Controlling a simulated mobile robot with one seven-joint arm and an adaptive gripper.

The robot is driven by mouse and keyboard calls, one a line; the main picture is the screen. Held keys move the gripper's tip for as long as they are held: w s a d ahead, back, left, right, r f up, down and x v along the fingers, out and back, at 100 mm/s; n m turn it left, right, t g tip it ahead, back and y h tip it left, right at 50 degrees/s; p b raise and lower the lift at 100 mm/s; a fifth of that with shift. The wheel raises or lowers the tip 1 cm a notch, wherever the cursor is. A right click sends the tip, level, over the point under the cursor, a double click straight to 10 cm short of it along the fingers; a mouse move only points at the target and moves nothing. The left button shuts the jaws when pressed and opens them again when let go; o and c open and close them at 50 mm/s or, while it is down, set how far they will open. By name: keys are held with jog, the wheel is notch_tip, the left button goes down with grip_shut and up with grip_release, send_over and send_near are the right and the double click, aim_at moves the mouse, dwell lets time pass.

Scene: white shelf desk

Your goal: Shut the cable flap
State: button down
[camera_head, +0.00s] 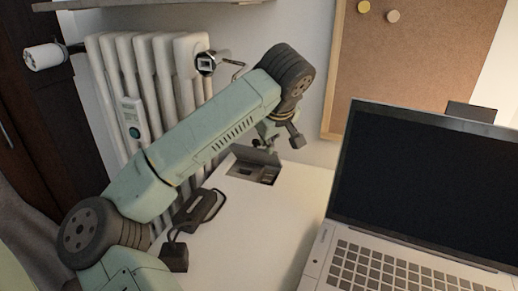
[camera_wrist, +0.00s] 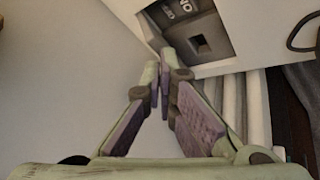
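The cable flap (camera_head: 257,156) is a grey lid standing raised at the far side of its desk opening (camera_head: 252,175), near the wall. The opening also shows in the wrist view (camera_wrist: 201,43), with dark fittings and lettering inside. I cannot clearly make out the lid in that view. My gripper (camera_head: 259,146) is just above and behind the raised lid in the head view, partly hidden by my arm. In the wrist view my gripper (camera_wrist: 160,68) has its fingertips together, with nothing seen between them. The tips are beside the opening's edge; I cannot tell whether they touch the lid.
An open laptop (camera_head: 420,190) fills the right of the desk (camera_head: 270,220). A black power adapter (camera_head: 201,208) lies at the desk's left edge. A radiator (camera_head: 150,80) stands behind on the left. A cork board (camera_head: 420,60) hangs on the wall.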

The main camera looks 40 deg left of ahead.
jog(key=shift+s+d+f+b, duration=0.2)
jog(key=shift+s+f+b, duration=0.3)
jog(key=shift+s+f, duration=0.15)
notch_tip(320, 180, up, 7)
jog(key=p, duration=0.4)
jog(key=shift+p, duration=0.4)
jog(key=shift+r, duration=0.2)
jog(key=v, duration=1.1)
jog(key=shift+r, duration=0.4)
jog(key=shift+s+d, duration=0.1)
jog(key=shift+d, duration=0.1)
